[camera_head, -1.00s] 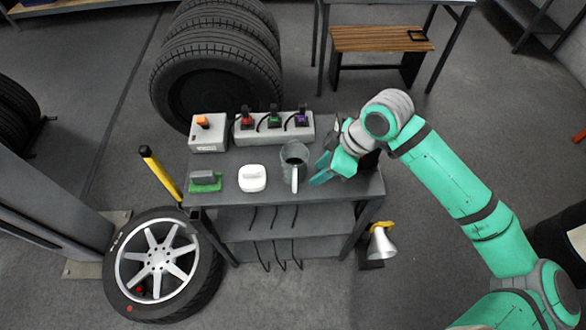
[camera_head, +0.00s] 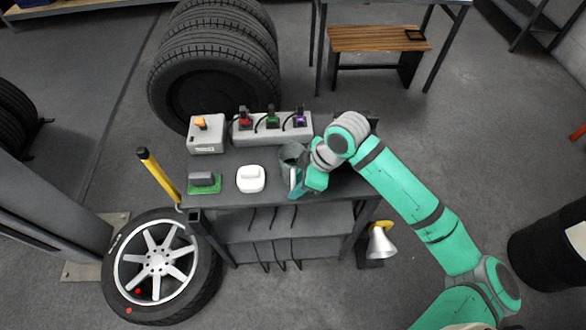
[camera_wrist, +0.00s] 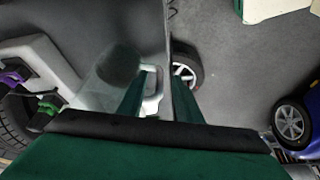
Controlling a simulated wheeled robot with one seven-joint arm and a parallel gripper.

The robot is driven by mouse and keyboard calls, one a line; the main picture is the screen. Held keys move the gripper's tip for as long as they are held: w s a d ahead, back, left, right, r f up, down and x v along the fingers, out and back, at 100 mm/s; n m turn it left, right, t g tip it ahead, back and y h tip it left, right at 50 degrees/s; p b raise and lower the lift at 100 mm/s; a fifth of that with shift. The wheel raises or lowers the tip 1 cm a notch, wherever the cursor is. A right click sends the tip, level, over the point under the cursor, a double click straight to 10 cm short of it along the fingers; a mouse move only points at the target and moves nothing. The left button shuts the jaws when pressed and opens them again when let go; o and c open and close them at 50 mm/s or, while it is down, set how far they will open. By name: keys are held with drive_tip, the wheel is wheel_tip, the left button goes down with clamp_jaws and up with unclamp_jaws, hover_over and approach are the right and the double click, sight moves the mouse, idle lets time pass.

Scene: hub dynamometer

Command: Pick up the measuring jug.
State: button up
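The measuring jug (camera_head: 290,155) is a see-through grey vessel with a pale handle, upright on the dark workbench (camera_head: 330,184). In the wrist view its clear body (camera_wrist: 105,75) stands just left of the fingers. My gripper (camera_head: 298,187) is at the jug's handle side, low over the bench top. In the wrist view my gripper (camera_wrist: 157,95) has its two green fingers apart. A pale loop that looks like the handle shows between them. I cannot tell whether either finger touches it. In the head view my gripper partly hides the handle.
A white rounded item (camera_head: 250,179) and a grey-and-green block (camera_head: 204,182) stand left of the jug. A grey strip with coloured plugs (camera_head: 272,127) and a box with an orange switch (camera_head: 207,134) are behind. A yellow post (camera_head: 159,175) rises at the bench's left end.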

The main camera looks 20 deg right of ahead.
drive_tip(key=shift+w+a+f, duration=0.15)
drive_tip(key=shift+w+f, duration=0.05)
drive_tip(key=shift+f, duration=0.4)
drive_tip(key=shift+a, duration=0.1)
drive_tip(key=c, duration=0.8)
drive_tip(key=shift+s+d, duration=0.15)
drive_tip(key=shift+d, duration=0.05)
clamp_jaws()
drive_tip(key=shift+a+r, duration=0.1)
drive_tip(key=shift+r, duration=0.15)
drive_tip(key=shift+r, duration=1.05)
drive_tip(key=s+a+r, duration=0.3)
drive_tip(key=s+r, duration=0.7)
drive_tip(key=s, duration=0.3)
drive_tip(key=shift+s+a+r, duration=0.15)
drive_tip(key=shift+a+r, duration=0.1)
drive_tip(key=shift+a, duration=0.15)
